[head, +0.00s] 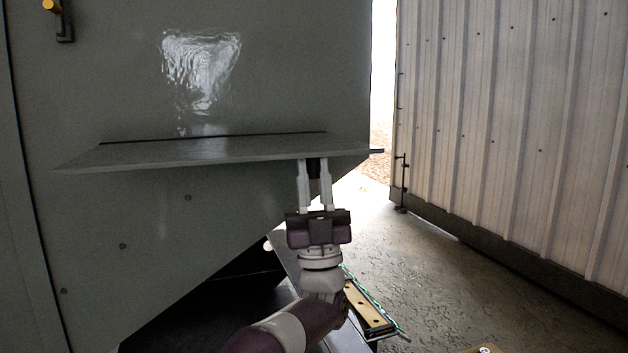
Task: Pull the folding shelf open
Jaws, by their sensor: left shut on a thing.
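The folding shelf (200,152) is a thin grey panel on the grey enclosure wall (120,80). It sticks out from the wall and lies about level, seen nearly edge-on. My left gripper (314,168) comes up from below and is shut at the right part of the shelf's front edge. A small dark piece shows between its fingers, just under the edge. The fingertips are partly hidden by the shelf edge, so the exact contact is hard to see. My right gripper is not in view.
A corrugated metal wall (510,130) stands on the right, with open concrete floor (470,280) in front of it. A dark bracket with a yellow knob (52,8) is at the upper left of the enclosure wall.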

